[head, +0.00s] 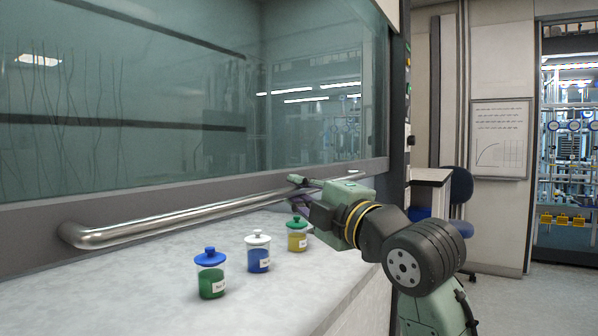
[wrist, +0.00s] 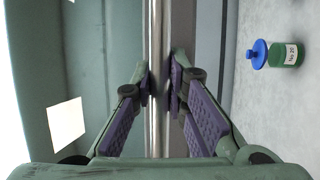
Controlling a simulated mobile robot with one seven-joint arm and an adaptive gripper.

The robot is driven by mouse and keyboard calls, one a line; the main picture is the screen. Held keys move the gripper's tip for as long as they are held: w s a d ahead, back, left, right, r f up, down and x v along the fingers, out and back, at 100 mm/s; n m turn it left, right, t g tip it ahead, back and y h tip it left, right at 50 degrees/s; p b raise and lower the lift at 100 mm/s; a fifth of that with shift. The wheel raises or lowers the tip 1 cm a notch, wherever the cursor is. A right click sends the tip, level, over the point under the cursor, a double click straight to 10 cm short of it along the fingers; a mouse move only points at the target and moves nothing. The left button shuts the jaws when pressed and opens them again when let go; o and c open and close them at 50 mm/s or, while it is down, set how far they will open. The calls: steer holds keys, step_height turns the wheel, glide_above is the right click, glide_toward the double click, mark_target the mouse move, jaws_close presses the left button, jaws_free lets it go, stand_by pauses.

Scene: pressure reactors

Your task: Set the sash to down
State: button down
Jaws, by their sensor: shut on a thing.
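The sash (head: 200,90) is a large glass pane with a grey frame, filling the left of the head view. Its long metal handle bar (head: 160,223) runs along the lower rail, above the white worktop. My gripper (head: 298,187) is at the right end of the bar. In the wrist view, the two purple-padded fingers (wrist: 160,88) are on either side of the bar (wrist: 154,40), closed on it. The fingertips are partly hidden in the head view. I cannot tell how much gap lies under the sash.
Three lidded jars stand on the worktop (head: 130,285) in front of the bar: green with blue lid (head: 211,280), blue with white lid (head: 258,260), yellow with green lid (head: 297,240), the last close to my gripper. A blue chair (head: 461,190) stands behind at right.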

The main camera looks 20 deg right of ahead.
step_height(320, 180, down, 23)
steer(key=b, duration=1.4)
steer(key=shift+r, duration=0.2)
steer(key=shift+f, duration=0.1)
steer(key=c, duration=1.6)
jaws_free()
steer(key=shift+o, duration=0.2)
steer(key=v, duration=1.2)
